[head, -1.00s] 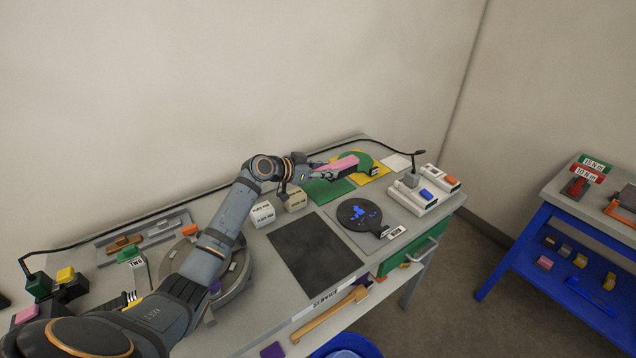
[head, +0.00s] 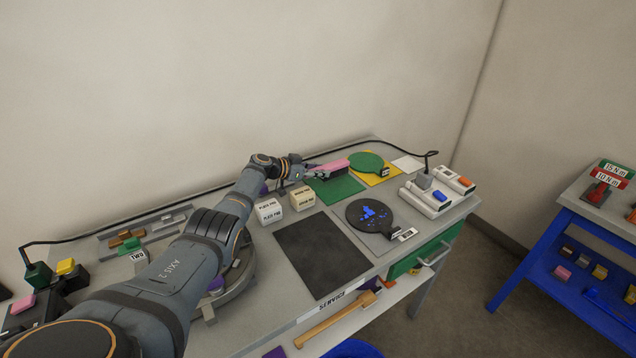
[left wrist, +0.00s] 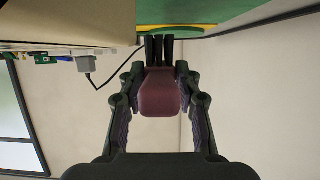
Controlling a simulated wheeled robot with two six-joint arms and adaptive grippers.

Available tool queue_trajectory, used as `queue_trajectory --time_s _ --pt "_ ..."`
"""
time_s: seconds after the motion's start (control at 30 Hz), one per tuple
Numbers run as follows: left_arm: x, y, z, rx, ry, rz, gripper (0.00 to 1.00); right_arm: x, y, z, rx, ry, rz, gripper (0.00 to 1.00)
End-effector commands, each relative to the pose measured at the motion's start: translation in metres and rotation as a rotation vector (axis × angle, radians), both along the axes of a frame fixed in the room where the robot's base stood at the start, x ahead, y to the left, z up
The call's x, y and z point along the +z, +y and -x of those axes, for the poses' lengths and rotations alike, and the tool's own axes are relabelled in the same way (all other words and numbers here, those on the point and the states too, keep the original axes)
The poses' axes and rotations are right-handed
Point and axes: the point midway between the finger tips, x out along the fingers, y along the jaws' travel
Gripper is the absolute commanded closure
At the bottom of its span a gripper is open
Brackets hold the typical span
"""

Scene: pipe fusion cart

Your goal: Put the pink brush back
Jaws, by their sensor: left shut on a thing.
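The pink brush (head: 333,167) is held by my left gripper (head: 313,173), which is shut on it. In the head view it is at or just above the far edge of the green mat (head: 336,188); I cannot tell whether it touches. In the left wrist view, the pink brush body (left wrist: 160,94) sits between both fingers of my left gripper (left wrist: 160,110), and its dark bristles (left wrist: 160,48) point toward the green surface (left wrist: 175,12). My right gripper is not in view.
A green round paddle (head: 366,162) on a yellow mat (head: 385,178) lies right of the brush. A black cable (head: 385,143) runs behind.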

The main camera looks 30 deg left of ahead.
Motion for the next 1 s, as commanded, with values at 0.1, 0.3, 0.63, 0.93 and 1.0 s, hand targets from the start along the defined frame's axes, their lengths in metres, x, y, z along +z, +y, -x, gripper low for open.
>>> queue_trajectory --time_s 0.1,0.3,0.63,0.93,1.0 --pt "-0.012 0.004 -0.003 0.000 -0.001 0.003 0.98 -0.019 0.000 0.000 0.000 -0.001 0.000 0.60" --pt "-0.038 0.003 -0.003 0.000 0.000 0.002 0.98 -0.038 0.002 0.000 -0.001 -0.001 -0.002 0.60" --pt "-0.039 0.003 -0.002 -0.001 0.001 0.001 0.98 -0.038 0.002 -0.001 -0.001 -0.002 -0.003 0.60" --pt "-0.039 0.004 -0.002 -0.001 0.001 0.001 0.44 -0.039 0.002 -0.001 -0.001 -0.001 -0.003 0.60" --pt "-0.039 0.004 -0.002 -0.001 0.001 0.001 0.44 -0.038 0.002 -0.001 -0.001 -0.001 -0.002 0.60"
